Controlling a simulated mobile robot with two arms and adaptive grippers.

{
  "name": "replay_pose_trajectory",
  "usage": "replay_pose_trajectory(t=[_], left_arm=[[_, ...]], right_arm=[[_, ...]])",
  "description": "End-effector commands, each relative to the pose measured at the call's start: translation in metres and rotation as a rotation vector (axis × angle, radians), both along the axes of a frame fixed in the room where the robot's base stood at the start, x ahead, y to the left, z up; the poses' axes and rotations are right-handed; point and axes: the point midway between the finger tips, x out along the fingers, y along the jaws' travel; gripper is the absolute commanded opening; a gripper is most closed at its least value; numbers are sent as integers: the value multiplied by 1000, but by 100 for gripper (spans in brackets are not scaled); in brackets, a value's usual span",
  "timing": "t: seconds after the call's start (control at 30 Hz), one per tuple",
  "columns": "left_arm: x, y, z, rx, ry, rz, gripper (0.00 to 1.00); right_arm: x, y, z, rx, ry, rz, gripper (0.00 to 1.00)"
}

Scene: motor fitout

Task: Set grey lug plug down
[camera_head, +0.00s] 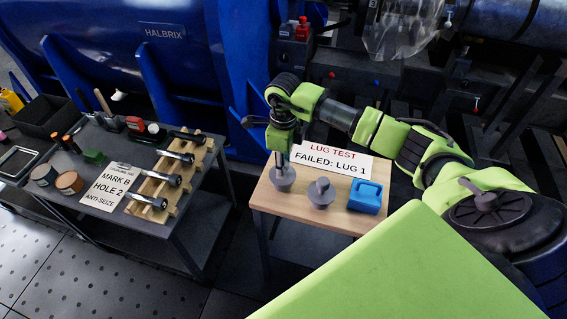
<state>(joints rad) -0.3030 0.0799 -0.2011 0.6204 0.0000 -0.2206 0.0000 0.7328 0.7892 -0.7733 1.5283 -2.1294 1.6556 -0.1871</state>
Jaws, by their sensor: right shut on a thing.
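My right gripper (281,158) points down over the left end of a small wooden-topped table (302,218). It is shut on a grey lug plug (283,181), whose wide grey body shows below the fingers. The plug is at or just above the wood; I cannot tell whether it touches. A second grey lug plug (321,194) stands on the table just right of it. My left gripper is not in view.
A blue case (366,197) sits at the table's right, and a sign reading "LUG TEST FAILED: LUG 1" (333,161) stands behind. A dark bench (183,223) at left holds a wooden rack (157,189) of bolts, tins and a card. Blue machinery (170,60) stands behind.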

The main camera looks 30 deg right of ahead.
Motion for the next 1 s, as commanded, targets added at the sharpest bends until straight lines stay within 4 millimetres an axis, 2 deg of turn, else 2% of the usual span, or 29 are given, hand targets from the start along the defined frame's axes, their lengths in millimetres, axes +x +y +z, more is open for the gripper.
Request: replay_pose_trajectory(t=[0.13, 0.17, 0.2, 0.53, 0.67, 0.77, 1.0], left_arm=[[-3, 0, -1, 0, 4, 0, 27], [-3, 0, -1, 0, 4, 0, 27], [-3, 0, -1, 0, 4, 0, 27], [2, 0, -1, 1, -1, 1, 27], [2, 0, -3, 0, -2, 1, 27], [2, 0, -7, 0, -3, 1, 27], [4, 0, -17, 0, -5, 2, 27]], right_arm=[[-1, 0, -3, -2, 2, 0, 0], [-1, 0, -3, -2, 4, 0, 28], [-1, 0, -3, -2, 4, 0, 38], [-1, 0, -2, -1, 3, 0, 39], [0, 0, 5, -1, 1, 0, 39], [1, 0, 21, -2, -3, 1, 39], [0, -1, 72, -2, -4, 1, 39]])
